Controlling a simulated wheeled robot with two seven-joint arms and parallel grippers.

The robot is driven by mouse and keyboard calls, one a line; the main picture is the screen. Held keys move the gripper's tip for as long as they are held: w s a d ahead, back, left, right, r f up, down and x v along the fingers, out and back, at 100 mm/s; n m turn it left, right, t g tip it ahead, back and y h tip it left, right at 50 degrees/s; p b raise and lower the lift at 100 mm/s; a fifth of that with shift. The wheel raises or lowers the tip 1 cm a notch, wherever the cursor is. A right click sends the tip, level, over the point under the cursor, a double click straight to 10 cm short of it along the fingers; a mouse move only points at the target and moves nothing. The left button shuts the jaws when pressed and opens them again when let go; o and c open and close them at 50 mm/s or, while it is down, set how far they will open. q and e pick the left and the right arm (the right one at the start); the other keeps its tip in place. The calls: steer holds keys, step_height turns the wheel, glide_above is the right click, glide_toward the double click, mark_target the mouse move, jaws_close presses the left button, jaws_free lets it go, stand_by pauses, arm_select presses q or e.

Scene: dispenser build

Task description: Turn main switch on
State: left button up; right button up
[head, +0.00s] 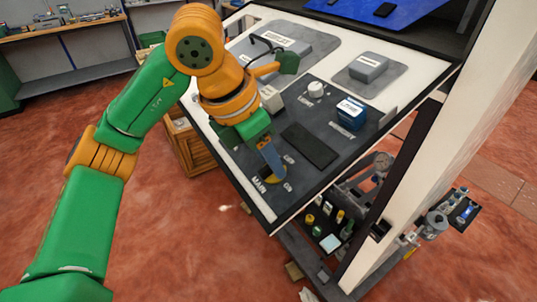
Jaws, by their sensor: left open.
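The main switch (277,179) shows as a small yellow piece at the near lower corner of the dark slanted panel, between the printed words MAIN and ON. Part of it is hidden behind my left gripper (270,158). My left gripper points down at the switch from above, its fingertips at or very close to it. I cannot tell whether they touch. The gripper is open, though its fingers overlap in this view. The switch's exact turn position is hard to read. My right gripper is out of view.
The panel (229,155) also carries a black rectangle (309,145), a white knob (316,89), a blue box (351,110) and a grey block (369,66). A white post (425,150) stands at the right. A wooden crate (190,151) sits behind on the red floor.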

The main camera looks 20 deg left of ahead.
arm_select(q)
steer(key=shift+s+r, duration=0.1)
steer(key=shift+s, duration=0.15)
jaws_close()
steer(key=shift+m, duration=0.3)
steer(key=m, duration=0.3)
steer(key=shift+m, duration=0.3)
steer(key=m, duration=0.4)
steer(key=shift+s+m, duration=0.1)
steer(key=shift+m, duration=0.2)
steer(key=m, duration=0.4)
steer(key=shift+s+m, duration=0.1)
steer(key=shift+m, duration=2.4)
